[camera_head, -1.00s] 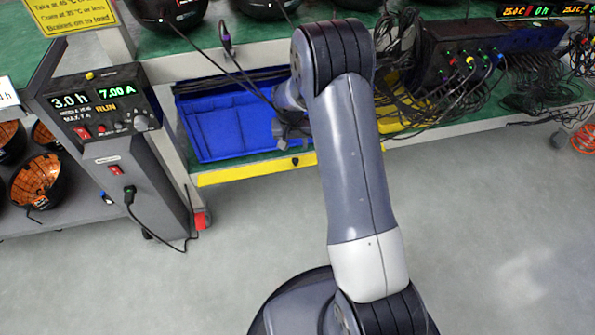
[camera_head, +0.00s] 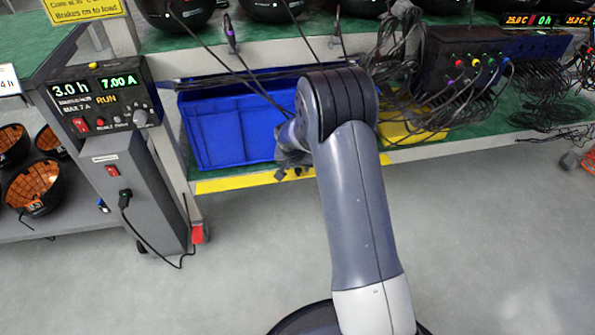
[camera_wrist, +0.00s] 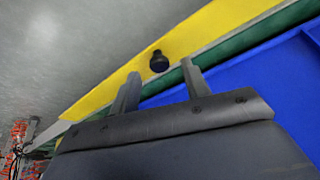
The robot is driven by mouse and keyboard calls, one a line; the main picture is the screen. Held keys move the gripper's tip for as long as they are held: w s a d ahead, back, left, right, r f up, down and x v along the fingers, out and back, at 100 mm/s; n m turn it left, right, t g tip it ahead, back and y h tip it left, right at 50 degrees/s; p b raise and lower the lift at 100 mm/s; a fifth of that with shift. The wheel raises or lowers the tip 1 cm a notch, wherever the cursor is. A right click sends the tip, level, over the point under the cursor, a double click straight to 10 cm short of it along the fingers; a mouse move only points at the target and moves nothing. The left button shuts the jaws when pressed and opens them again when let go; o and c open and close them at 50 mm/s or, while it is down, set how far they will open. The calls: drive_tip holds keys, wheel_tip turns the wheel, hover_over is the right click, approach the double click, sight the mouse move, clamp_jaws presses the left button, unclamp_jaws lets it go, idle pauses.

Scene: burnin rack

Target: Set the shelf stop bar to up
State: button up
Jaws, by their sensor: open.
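The shelf stop bar is a yellow strip (camera_head: 240,182) along the front edge of the lower rack shelf, below the blue bin. In the head view it does not rise in front of the bin. The wrist view shows the yellow bar (camera_wrist: 100,100) with a round black knob (camera_wrist: 159,62) on it. My gripper (camera_head: 290,172) is low at the shelf front, by the bin's right side, partly hidden by my arm. In the wrist view my gripper (camera_wrist: 160,71) is open, its two fingers either side of the knob's line. I cannot tell whether they reach around it.
The blue bin (camera_head: 225,135) stands on the green lower shelf. Dark cables hang down near my arm. A control post (camera_head: 135,190) with a lit display stands left. A black connector box (camera_head: 470,55) and bundled cables are right. The grey floor in front is clear.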

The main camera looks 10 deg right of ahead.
drive_tip(key=shift+x, duration=0.75)
drive_tip(key=shift+c, duration=0.5)
